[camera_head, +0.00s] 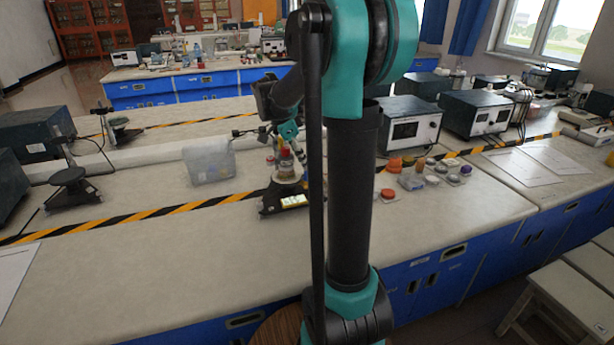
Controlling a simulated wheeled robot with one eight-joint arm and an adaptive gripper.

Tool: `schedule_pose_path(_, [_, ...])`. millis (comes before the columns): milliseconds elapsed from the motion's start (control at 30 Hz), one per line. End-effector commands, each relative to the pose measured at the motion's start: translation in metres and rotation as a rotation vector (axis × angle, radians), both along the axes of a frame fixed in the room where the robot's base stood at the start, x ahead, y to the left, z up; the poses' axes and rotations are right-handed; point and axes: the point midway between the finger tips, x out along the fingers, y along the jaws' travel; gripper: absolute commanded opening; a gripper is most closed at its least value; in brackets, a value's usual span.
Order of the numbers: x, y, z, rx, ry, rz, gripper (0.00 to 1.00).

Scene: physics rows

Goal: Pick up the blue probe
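I cannot make out a blue probe for certain on the lab bench (130,285). My gripper (292,147) hangs over the middle of the bench, at the end of my arm. It is small in the picture and partly hidden by my upright arm link, so its fingers cannot be told open or shut. Just below it stands a cluster of small red, brown and pale items (284,163) on a dark-based device (284,200) with a light round top. Whether the gripper touches any of them cannot be told. My arm hides the bench just to the right.
A clear plastic box (208,160) stands left of the cluster. Several small orange, white and grey pieces lie to the right, near a red-topped one (388,194). Instrument boxes (408,125) stand behind. Dark stands (72,188) are at left. The front left bench is clear.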

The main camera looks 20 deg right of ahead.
Motion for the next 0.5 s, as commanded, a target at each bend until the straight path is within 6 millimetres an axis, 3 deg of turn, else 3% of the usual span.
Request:
schedule_pose_path(300, [0.001, -0.017, -0.039, 0.000, 0.000, -0.001, 0.39])
schedule_pose_path(500, [0.001, -0.019, -0.045, 0.000, 0.000, 0.000, 0.39])
